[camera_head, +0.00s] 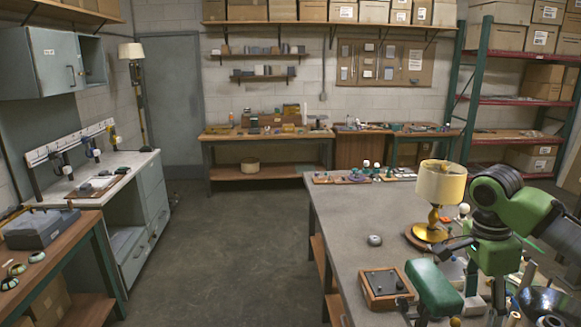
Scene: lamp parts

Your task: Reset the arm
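A green and black arm (510,205) comes in at the right, over the near right table; I take it to be my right arm. Dark slender parts (458,244) at its lower left, close to the lamp base, look like my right gripper. They are too small and cluttered to tell open from shut, or whether they touch anything. A lamp (440,183) with a cream shade and a brass stem stands upright on a round base on this table, just left of the arm. My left arm and gripper are not in view.
The grey table (345,215) holds a small rounded grey object (375,240), a wooden box with a dark top (385,288) and a green block-like part (432,287). Its left part is clear. Small parts crowd its far edge. The floor (230,240) to the left is open.

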